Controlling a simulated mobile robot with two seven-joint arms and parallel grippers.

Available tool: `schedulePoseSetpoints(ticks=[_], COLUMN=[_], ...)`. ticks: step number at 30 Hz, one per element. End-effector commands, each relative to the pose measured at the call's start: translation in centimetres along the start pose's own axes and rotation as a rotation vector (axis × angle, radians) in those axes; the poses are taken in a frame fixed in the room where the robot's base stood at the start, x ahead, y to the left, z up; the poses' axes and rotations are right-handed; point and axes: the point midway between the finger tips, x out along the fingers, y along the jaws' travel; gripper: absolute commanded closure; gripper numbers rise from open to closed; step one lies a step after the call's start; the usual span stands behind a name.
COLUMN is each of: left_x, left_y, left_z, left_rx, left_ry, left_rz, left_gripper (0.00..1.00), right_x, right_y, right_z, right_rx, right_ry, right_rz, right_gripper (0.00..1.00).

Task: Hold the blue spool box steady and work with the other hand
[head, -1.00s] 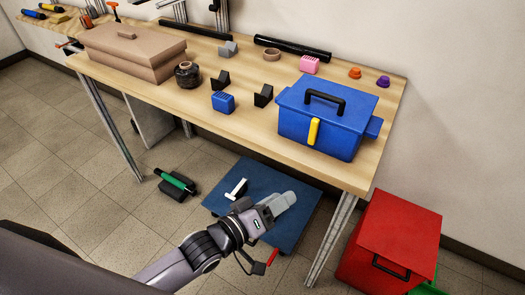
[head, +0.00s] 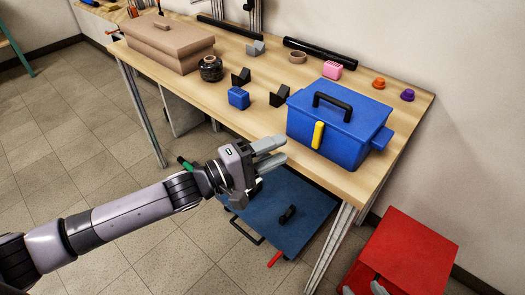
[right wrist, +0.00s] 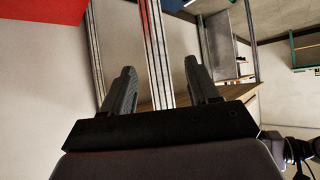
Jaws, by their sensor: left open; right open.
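The blue spool box (head: 360,120), with a black handle and a yellow latch, stands closed and upright on the table near its right end. My left gripper (head: 281,150) is open and empty at the table's front edge, just left of the box and apart from it. My right gripper (head: 364,289) shows only as grey fingertips at the bottom of the head view, in front of the red box. In the right wrist view it is open (right wrist: 160,85), with nothing between its fingers. The spool box is not visible in that view.
Below are a blue box (head: 275,215) and a red box (head: 415,250).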

Motion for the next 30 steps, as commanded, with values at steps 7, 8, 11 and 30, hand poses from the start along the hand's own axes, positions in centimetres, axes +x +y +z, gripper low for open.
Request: schedulePoseSetpoints(ticks=[7,8,11,30], left_x=[0.0,0.0,0.0,0.1], left_y=[0.2,0.2,0.2,0.2], left_z=[-0.3,-0.3,-0.3,-0.2], left_rx=[-0.032,-0.032,-0.031,-0.029], left_ry=[-0.009,-0.009,-0.009,-0.009], left_rz=[-0.004,-0.004,-0.003,-0.003], left_gripper=[0.57,0.57,0.57,0.57], right_x=[0.0,0.0,0.3,5.3], right_y=[0.0,-0.1,0.3,11.6], right_z=[0.0,0.0,-0.2,-19.3], right_rx=[0.0,-0.001,-0.034,-0.813], right_ry=[0.0,0.0,0.004,0.127], right_rz=[-0.001,-0.001,0.008,0.562], right_gripper=[0.53,0.53,0.53,0.53])
